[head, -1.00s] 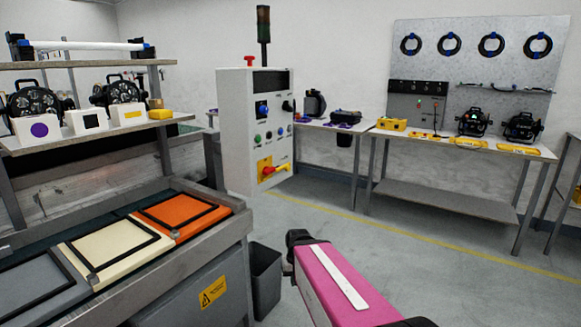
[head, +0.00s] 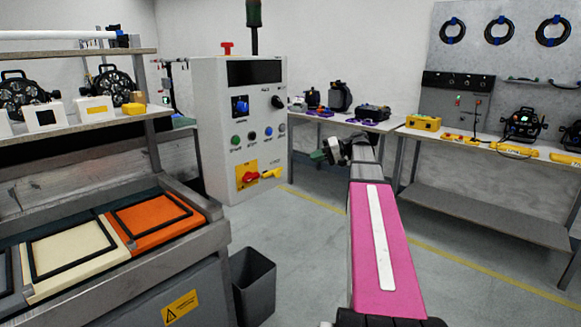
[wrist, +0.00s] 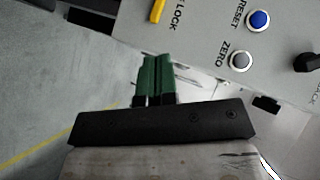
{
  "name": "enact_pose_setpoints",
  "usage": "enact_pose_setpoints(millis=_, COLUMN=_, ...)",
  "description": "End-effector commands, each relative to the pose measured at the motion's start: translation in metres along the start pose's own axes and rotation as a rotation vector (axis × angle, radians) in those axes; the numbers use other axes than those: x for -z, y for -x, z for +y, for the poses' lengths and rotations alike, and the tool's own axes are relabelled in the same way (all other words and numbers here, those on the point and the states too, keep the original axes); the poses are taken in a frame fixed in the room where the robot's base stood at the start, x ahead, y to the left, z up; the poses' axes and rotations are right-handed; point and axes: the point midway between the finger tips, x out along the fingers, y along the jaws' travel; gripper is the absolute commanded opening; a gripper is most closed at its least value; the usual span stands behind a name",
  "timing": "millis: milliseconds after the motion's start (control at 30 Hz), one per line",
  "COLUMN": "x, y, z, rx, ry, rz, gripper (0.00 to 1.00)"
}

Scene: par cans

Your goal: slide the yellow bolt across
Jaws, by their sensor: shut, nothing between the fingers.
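The yellow bolt (head: 271,173) sticks out at the lower right of the grey control cabinet's front (head: 210,130), beside a red rotary handle on a yellow plate. In the wrist view a yellow bar (wrist: 157,11), which looks like the bolt, shows at the top edge next to the printed word LOCK. My gripper (head: 318,156) has green fingers and is right of the cabinet in the head view, apart from the bolt. In the wrist view my gripper (wrist: 156,60) is shut and empty, its tips below the yellow bar.
The cabinet face carries a blue button (wrist: 258,20), a grey button (wrist: 241,61) and a black knob (wrist: 307,63). A bench with orange and cream panels (head: 150,222) stands at left, with a dark bin (head: 253,285) beside it. The floor between the benches is open.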

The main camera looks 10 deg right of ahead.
Motion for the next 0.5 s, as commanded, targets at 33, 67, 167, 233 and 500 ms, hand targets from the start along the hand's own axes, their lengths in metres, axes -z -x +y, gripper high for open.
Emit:
enact_pose_setpoints(millis=33, x=0.003, y=0.004, z=-0.004, rx=0.012, ry=0.008, rz=0.003, gripper=0.0)
enact_pose_setpoints(millis=67, x=0.003, y=0.005, z=-0.005, rx=0.016, ry=0.011, rz=0.004, gripper=0.0)
enact_pose_setpoints(millis=167, x=0.003, y=-0.001, z=-0.006, rx=0.02, ry=0.013, rz=0.004, gripper=0.0)
enact_pose_setpoints(millis=233, x=0.003, y=-0.01, z=-0.006, rx=0.02, ry=0.013, rz=0.003, gripper=0.0)
enact_pose_setpoints(millis=500, x=0.002, y=-0.058, z=-0.006, rx=0.019, ry=0.011, rz=0.002, gripper=0.0)
